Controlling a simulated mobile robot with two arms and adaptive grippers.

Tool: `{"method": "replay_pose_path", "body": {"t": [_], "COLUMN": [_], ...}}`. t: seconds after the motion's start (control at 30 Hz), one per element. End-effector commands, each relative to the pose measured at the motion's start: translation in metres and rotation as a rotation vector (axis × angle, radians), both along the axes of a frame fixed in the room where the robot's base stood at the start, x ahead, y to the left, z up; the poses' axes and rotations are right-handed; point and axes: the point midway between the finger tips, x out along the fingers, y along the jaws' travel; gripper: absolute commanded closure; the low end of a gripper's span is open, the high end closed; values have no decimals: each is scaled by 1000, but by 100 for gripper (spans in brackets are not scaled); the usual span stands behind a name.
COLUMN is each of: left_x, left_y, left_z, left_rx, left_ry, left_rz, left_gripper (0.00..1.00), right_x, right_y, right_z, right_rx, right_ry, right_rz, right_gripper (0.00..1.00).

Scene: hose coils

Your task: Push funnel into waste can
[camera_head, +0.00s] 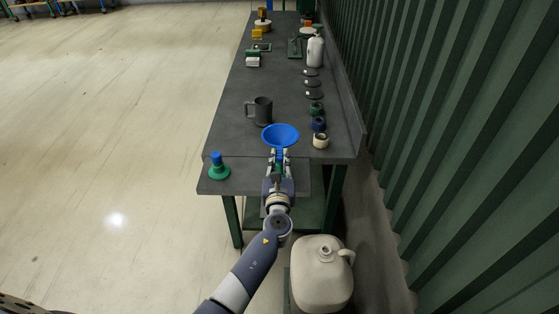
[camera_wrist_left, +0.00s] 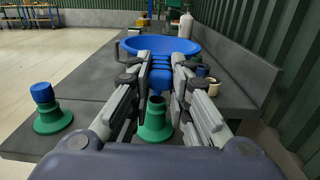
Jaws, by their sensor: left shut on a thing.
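A blue funnel (camera_head: 281,133) is held upright, its wide mouth up, by my left gripper (camera_head: 279,156) above the near end of the grey workbench. In the left wrist view the funnel (camera_wrist_left: 160,43) is ahead, with its blue neck between the fingers of the left gripper (camera_wrist_left: 160,75). A beige can (camera_head: 320,272) with a small round opening and a side handle stands low in front of the bench, to the right of my left arm. The funnel is apart from it. My right gripper is out of view.
An open green stand (camera_wrist_left: 155,122) is beneath the left gripper. Another green stand with a blue top (camera_head: 218,167) is at the bench's near left corner. A dark mug (camera_head: 260,109) and several small rolls line the bench (camera_head: 275,85). A green corrugated wall (camera_head: 440,130) bounds the right; the left floor is clear.

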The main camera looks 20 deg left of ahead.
Motion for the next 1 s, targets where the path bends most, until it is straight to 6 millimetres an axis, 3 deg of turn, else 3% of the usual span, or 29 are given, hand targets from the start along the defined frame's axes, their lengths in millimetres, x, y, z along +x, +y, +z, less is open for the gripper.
{"method": "replay_pose_path", "body": {"t": [0.6,1.0], "left_x": [0,-1], "left_y": [0,0], "left_z": [61,62], "left_rx": [0,0], "left_ry": [-1,0], "left_rz": [0,0], "left_gripper": [100,100], "right_x": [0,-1], "right_y": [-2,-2], "right_z": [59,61], "right_rx": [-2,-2], "right_ry": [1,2], "right_rz": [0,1], "right_gripper": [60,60]}}
